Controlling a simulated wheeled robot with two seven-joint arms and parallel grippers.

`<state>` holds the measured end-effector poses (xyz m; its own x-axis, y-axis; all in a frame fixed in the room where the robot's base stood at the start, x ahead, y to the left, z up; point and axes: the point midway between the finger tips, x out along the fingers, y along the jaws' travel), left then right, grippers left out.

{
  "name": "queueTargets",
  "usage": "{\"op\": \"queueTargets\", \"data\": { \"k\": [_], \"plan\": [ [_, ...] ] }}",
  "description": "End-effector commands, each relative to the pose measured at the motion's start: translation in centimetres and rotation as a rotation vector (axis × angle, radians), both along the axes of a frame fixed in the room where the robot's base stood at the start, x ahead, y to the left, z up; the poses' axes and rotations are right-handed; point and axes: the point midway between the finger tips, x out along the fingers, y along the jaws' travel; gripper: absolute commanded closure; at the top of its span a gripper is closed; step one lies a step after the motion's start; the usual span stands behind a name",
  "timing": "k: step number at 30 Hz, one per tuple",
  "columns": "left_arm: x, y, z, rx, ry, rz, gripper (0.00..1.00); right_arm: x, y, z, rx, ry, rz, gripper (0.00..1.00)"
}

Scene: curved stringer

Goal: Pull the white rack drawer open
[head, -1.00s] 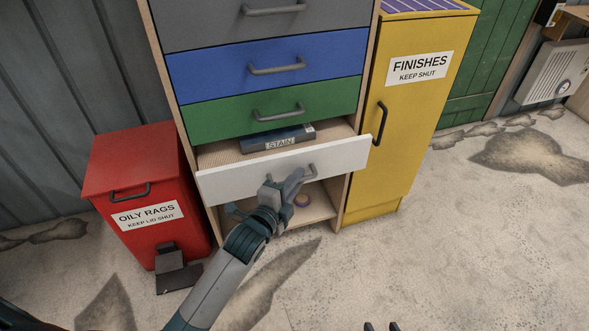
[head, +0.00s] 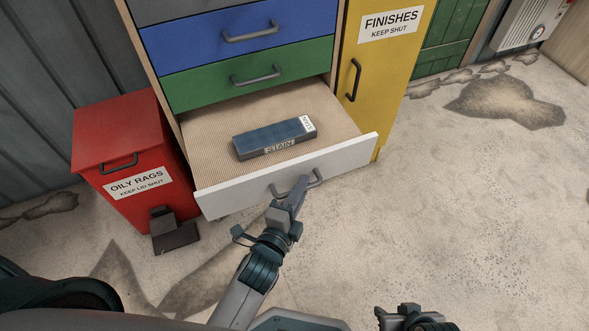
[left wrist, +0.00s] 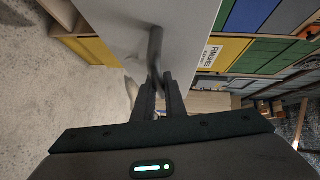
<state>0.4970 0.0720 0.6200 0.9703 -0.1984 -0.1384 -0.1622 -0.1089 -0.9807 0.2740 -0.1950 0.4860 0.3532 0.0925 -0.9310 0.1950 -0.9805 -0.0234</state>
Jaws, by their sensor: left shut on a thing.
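The white rack drawer (head: 345,151) is pulled well out of the rack, below the green drawer. A dark blue box labelled STAIN (head: 270,137) lies inside on the ribbed liner. My left gripper (head: 298,186) is shut on the drawer's grey bar handle (head: 316,179). In the left wrist view the two fingers (left wrist: 160,88) close around the handle (left wrist: 155,52), against the white drawer front (left wrist: 176,22). My right gripper (head: 405,312) is at the bottom edge, away from the rack; its fingers do not show clearly.
A red OILY RAGS bin (head: 125,145) with a dark pedal (head: 172,232) stands left of the drawer. A yellow FINISHES cabinet (head: 388,75) stands right of the rack. The green drawer (head: 290,72) and blue drawer (head: 270,32) are shut. The floor at right is clear.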

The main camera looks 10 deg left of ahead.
Motion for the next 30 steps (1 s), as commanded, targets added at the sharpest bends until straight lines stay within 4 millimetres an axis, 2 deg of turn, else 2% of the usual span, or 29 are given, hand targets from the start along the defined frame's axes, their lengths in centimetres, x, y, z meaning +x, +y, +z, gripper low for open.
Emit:
{"op": "queueTargets", "data": {
  "k": [4,14,15,16,30],
  "plan": [
    [-0.72,-0.39,-0.11,0.002,0.003,0.001,1.00,-0.19,-0.25,0.04,-0.007,0.014,-0.002,0.62],
    [-0.79,-0.45,-0.14,0.001,0.002,0.001,1.00,-0.21,-0.29,0.00,-0.008,0.016,-0.003,0.62],
    [-0.79,-0.44,-0.14,0.001,0.002,0.001,0.87,-0.21,-0.29,0.00,-0.008,0.015,-0.003,0.62],
    [-0.79,-0.44,-0.15,0.001,0.002,0.001,0.82,-0.20,-0.27,0.00,-0.008,0.015,-0.003,0.62],
    [-1.30,-0.37,0.04,0.000,0.000,0.000,0.82,-0.19,-0.26,0.04,-0.008,0.015,-0.003,0.62]
  ]
}}
